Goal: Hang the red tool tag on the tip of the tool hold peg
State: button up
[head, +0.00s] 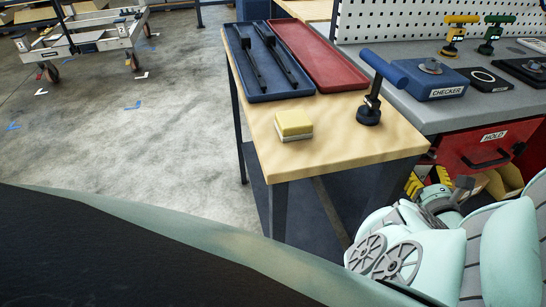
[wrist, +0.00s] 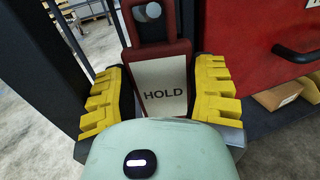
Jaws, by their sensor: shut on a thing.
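In the wrist view the red tool tag (wrist: 183,55) stands upright between the two yellow fingers of my gripper (wrist: 165,88). The gripper is shut on it by its sides. The tag's white label reads HOLD and faces the camera. In the head view my gripper (head: 424,181) is low beside the right front table corner, in front of the red drawer. The tag is not clearly visible there.
The red drawer (head: 474,156) has a HOLD label and a black handle. The wooden table (head: 345,148) holds a blue tray (head: 256,93), a red tray (head: 320,62), a yellow block (head: 293,124) and a blue-handled tool (head: 370,100). Open floor (head: 150,150) lies left.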

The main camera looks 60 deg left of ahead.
dwell(0.3)
jog(key=o, duration=1.1)
jog(key=shift+w, duration=0.1)
jog(key=shift+s+d+r, duration=0.1)
jog(key=shift+s+d, duration=0.2)
jog(key=shift+d, duration=0.15)
jog(key=shift+v, duration=5.4)
